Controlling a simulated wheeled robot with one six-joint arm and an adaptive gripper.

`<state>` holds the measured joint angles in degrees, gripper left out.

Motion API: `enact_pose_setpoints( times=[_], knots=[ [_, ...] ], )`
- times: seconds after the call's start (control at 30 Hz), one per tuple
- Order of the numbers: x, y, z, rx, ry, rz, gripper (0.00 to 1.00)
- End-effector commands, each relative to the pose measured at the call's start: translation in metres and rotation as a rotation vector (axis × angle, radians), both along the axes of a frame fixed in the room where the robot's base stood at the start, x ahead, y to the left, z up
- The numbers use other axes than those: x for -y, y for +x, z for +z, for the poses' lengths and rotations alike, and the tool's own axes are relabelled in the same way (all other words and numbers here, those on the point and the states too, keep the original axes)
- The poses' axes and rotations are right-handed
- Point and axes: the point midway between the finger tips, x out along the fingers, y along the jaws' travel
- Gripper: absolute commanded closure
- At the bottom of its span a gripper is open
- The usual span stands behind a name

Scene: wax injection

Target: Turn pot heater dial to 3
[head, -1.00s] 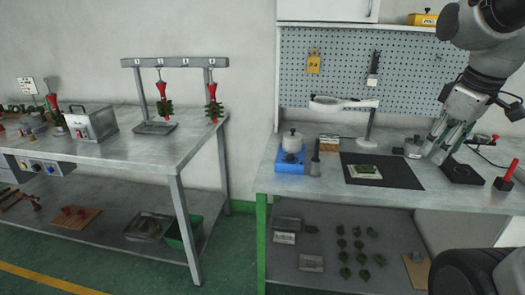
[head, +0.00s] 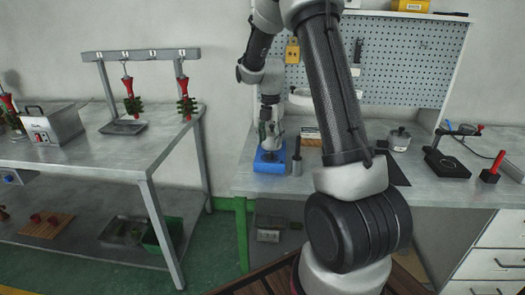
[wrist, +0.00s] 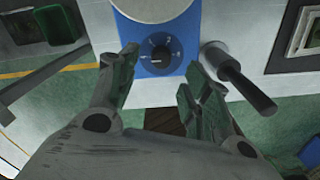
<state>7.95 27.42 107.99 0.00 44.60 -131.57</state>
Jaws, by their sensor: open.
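The blue pot heater (head: 270,162) stands at the left end of the right workbench. In the wrist view the heater's blue front (wrist: 128,32) carries a round black dial (wrist: 157,60) with a pale pointer line that appears to point left. Small white numerals ring the dial; they are too small to read surely. My gripper (wrist: 160,74) is open, with one finger on each side of the dial's line and nothing between them. The fingers look apart from the dial. In the head view my gripper (head: 268,132) is at the heater and hides much of its top.
A dark cylinder with a handle (wrist: 240,78) stands close right of the heater, near my right finger; the head view shows it too (head: 297,158). A silver pot (head: 399,140) and a black stand (head: 447,165) are further right. The floor between the benches is clear.

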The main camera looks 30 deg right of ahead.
Motion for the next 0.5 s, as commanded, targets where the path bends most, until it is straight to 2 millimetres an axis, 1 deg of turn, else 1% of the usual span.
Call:
enact_pose_setpoints(
  times=[0.03,0.1,0.23,0.4,0.5],
  knots=[
    [0.000,-0.001,-0.010,-0.004,0.001,0.000,0.51],
    [0.000,-0.001,-0.022,-0.004,0.001,-0.001,0.51],
    [0.000,-0.001,-0.041,-0.004,0.000,-0.002,0.51],
    [0.000,-0.001,-0.053,-0.001,0.000,-0.002,0.51],
    [0.000,0.000,-0.055,0.000,0.000,-0.002,0.51]
  ],
)
